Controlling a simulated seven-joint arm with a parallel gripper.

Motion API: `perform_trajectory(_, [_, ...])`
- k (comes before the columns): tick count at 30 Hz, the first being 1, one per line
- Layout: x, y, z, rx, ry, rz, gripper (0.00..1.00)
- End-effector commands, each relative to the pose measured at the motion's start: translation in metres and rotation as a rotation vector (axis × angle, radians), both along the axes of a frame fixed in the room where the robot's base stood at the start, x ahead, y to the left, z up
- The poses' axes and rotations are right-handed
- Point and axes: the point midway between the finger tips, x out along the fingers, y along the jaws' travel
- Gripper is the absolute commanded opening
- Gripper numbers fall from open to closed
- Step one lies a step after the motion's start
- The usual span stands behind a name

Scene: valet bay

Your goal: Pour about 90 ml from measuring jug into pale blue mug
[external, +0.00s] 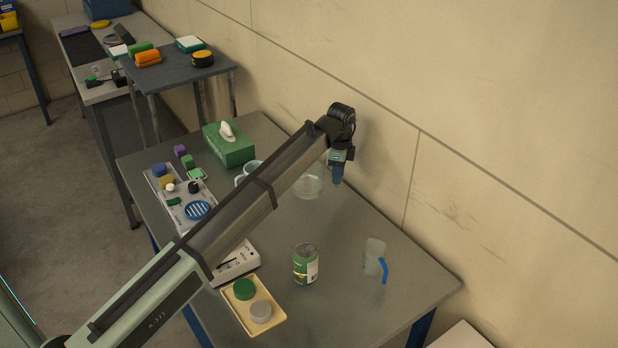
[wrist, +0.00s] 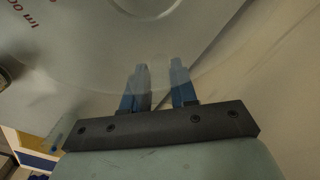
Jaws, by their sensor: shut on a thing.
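The clear measuring jug (external: 308,186) with faint reddish marks shows beyond my arm, partly hidden by it. In the wrist view the jug (wrist: 85,55) fills the upper left, its reddish print upside down. My gripper (external: 337,180) is at the jug's right side in the external view. In the wrist view its blue fingers (wrist: 161,82) are shut on the jug's clear wall. I cannot tell whether the jug is raised, or its liquid level. The pale blue mug (external: 252,166) stands left of the jug, partly hidden by my arm.
A green tissue box (external: 231,145) stands behind the mug. A green can (external: 305,264), a clear vessel with a blue handle (external: 375,258) and a yellow tray (external: 270,322) are nearer. A panel with small items lies left. The wall borders the table's right side.

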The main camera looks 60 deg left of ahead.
Motion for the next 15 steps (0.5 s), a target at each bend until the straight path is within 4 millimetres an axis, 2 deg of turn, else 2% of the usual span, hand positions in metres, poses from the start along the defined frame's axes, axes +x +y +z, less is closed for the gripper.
perform_trajectory(6, [0.0005,0.0002,0.0004,0.001,0.001,0.065,0.00])
perform_trajectory(15, [0.0004,0.0001,0.0005,0.001,0.001,0.074,0.00])
